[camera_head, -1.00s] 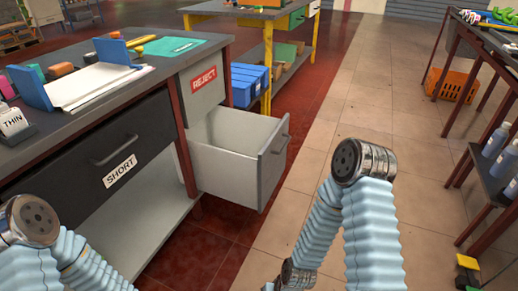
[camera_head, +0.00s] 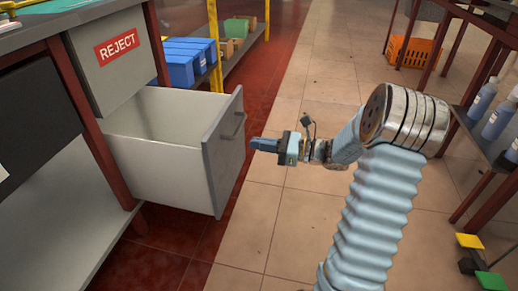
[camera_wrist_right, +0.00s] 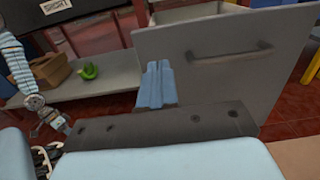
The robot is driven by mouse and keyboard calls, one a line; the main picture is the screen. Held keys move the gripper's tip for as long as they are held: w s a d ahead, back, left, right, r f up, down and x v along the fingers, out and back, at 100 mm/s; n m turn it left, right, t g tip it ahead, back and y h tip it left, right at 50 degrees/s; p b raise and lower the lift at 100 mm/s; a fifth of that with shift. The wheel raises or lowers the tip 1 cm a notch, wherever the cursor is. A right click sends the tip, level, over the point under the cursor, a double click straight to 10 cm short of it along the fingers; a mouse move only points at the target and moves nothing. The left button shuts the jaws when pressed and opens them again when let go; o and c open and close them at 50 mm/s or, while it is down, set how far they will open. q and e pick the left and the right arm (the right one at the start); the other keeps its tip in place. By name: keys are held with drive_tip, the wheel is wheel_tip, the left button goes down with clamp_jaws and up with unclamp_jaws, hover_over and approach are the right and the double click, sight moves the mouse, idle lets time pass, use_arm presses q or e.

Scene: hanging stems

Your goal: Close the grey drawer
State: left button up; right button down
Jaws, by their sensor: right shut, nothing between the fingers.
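The grey drawer (camera_head: 165,160) is pulled well out from under the bench, below the red REJECT label (camera_head: 121,47). Its inside looks empty where it shows. Its front panel (camera_head: 224,150) faces right and carries a dark bar handle (camera_head: 234,126). My right gripper (camera_head: 254,143) is shut and empty, just right of the front panel, pointing at it near the handle. In the right wrist view the shut blue fingers (camera_wrist_right: 156,82) overlap the left part of the front panel (camera_wrist_right: 225,75), left of the handle (camera_wrist_right: 230,52). I cannot tell whether they touch it.
Blue bins (camera_head: 188,62) stand on a shelf behind the drawer. A rack with bottles (camera_head: 499,121) stands at the right, with an orange crate (camera_head: 414,52) behind. The tiled floor (camera_head: 290,215) right of the drawer is clear. The wrist view shows a green object (camera_wrist_right: 90,72) on the lower shelf.

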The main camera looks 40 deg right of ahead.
sight(214, 138)
use_arm(q)
drive_tip(key=shift+f+b, duration=0.6)
drive_tip(key=shift+f, duration=0.1)
use_arm(e)
drive_tip(key=x, duration=1)
drive_tip(key=shift+w+a, duration=0.15)
drive_tip(key=shift+a, duration=0.15)
drive_tip(key=shift+w+a, duration=0.2)
use_arm(q)
drive_tip(key=shift+w+a+r+p, duration=0.35)
drive_tip(key=shift+w+a+r, duration=0.1)
drive_tip(key=shift+w+a, duration=0.35)
use_arm(e)
drive_tip(key=x, duration=3.3)
drive_tip(key=shift+a+r, duration=0.15)
drive_tip(key=shift+r, duration=0.1)
